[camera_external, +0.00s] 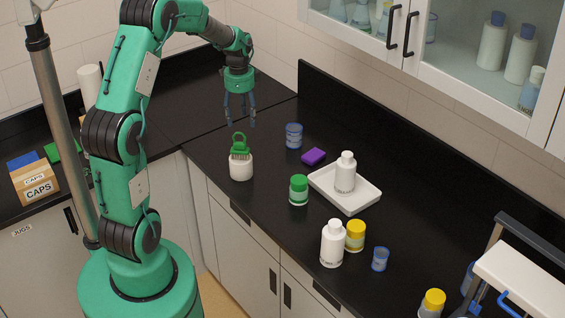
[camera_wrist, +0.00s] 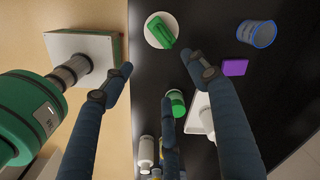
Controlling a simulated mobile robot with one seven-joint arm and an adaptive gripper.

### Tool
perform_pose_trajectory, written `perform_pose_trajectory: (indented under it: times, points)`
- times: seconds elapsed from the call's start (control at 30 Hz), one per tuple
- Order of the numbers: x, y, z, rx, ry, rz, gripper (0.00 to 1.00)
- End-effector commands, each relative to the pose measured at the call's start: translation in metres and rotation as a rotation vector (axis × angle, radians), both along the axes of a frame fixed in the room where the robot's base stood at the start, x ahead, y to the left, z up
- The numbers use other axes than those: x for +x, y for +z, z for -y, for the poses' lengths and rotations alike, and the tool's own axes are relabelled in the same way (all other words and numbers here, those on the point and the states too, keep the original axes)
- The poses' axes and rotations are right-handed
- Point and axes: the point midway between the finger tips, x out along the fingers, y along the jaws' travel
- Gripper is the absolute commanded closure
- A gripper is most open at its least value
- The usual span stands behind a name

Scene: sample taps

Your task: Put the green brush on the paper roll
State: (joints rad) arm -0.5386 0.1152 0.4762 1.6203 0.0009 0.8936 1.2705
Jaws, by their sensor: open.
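The green brush (camera_external: 240,149), with a looped handle, shows on top of a short white cylinder (camera_external: 241,168) near the counter's front edge. In the wrist view the brush (camera_wrist: 160,33) lies across the cylinder's round white top (camera_wrist: 152,40). I cannot tell whether this cylinder is a paper roll. A taller white roll (camera_external: 90,84) stands at the back left, partly hidden by my arm. My gripper (camera_external: 240,117) is open and empty, fingers pointing down, above the counter just behind the brush. It also shows in the wrist view (camera_wrist: 158,74), apart from the brush.
A blue cup (camera_external: 293,136), purple sponge (camera_external: 313,156), green-capped jar (camera_external: 299,189) and white tray (camera_external: 330,190) with a bottle (camera_external: 345,172) stand to the right. More bottles are nearer. A caps box (camera_external: 38,185) is at left. The counter behind my gripper is clear.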

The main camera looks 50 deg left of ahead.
Motion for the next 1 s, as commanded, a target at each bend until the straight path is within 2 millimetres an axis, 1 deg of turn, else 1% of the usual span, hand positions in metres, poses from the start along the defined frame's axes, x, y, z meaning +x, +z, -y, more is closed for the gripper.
perform_pose_trajectory:
  times: [0.03,0.17,0.2,0.27,0.3,0.37,0.4,0.5,0.57,0.73,0.9,1.0]
  points:
    - [-0.001,0.015,0.013,0.007,0.011,0.013,0.41]
    - [-0.007,0.051,0.048,0.018,0.067,0.049,0.41]
    - [-0.011,0.063,0.060,0.021,0.087,0.062,0.41]
    - [-0.017,0.080,0.078,0.024,0.116,0.081,0.41]
    - [-0.021,0.091,0.091,0.025,0.137,0.094,0.41]
    - [-0.029,0.107,0.109,0.026,0.167,0.113,0.41]
    - [-0.035,0.117,0.121,0.026,0.187,0.127,0.41]
    - [-0.051,0.139,0.150,0.023,0.238,0.161,0.41]
    - [-0.062,0.151,0.167,0.018,0.268,0.182,0.41]
    - [-0.097,0.181,0.212,0.000,0.353,0.240,0.41]
    - [-0.136,0.201,0.252,-0.031,0.436,0.297,0.41]
    - [-0.161,0.210,0.273,-0.054,0.485,0.329,0.41]
